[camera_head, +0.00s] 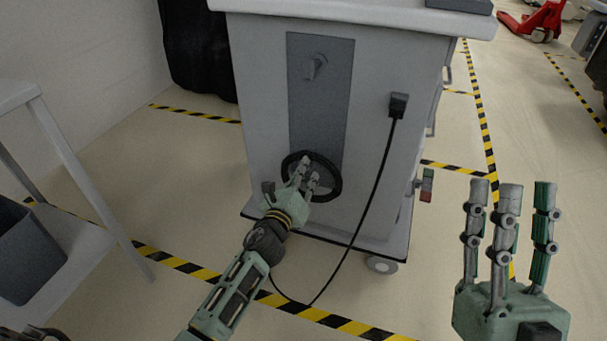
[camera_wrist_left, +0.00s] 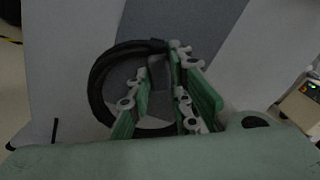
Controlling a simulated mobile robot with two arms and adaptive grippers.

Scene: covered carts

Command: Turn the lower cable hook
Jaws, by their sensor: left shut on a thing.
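The cart's dark grey panel (camera_head: 321,100) carries an upper cable hook (camera_head: 316,66) and, low down, a black coiled cable (camera_head: 334,180). My left gripper (camera_head: 304,178) is at the coil, its fingers reaching inside the ring. In the left wrist view, the fingers (camera_wrist_left: 176,95) close around a small grey piece, the lower cable hook (camera_wrist_left: 187,72), at the coil's upper right edge. The coil (camera_wrist_left: 98,84) hangs around it. The fingers hide most of the hook, so its exact angle cannot be told. My right gripper (camera_head: 509,215) is open and empty, fingers up, right of the cart.
A black cable (camera_head: 376,185) runs from a plug (camera_head: 398,104) on the cart down to the floor. A caster (camera_head: 381,264) shows below. A grey table (camera_head: 80,180) with a bin (camera_head: 25,255) stands left. Yellow-black tape (camera_head: 345,324) crosses the floor.

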